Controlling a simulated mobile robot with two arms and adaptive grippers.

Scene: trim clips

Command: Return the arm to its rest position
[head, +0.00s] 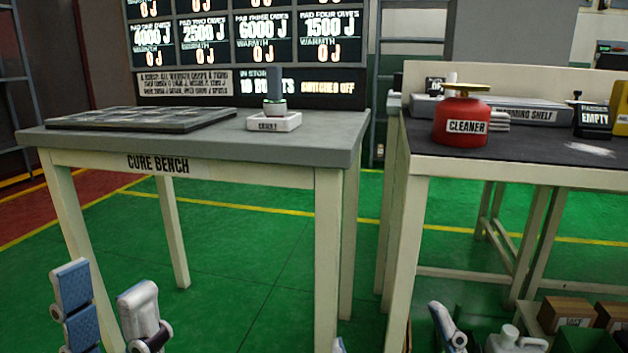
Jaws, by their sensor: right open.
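My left gripper (104,280) is at the lower left, in front of the cure bench (330,142). Its blue-padded finger and white finger stand apart, with nothing seen between them. My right gripper (388,325) is at the bottom edge, low in front of the gap between the two benches. A blue tip and a white finger show wide apart, with nothing seen between them; the rest of it is cut off. Both grippers look clear of the benches, though the exact distance cannot be told.
The cure bench holds a dark panelled plate (145,119) and a white holder (274,123) with a dark upright piece. The right bench (480,165) holds a red cleaner can (461,118) and a black "EMPTY" container (593,119). Boxes (565,312) and a white jug (515,340) stand below.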

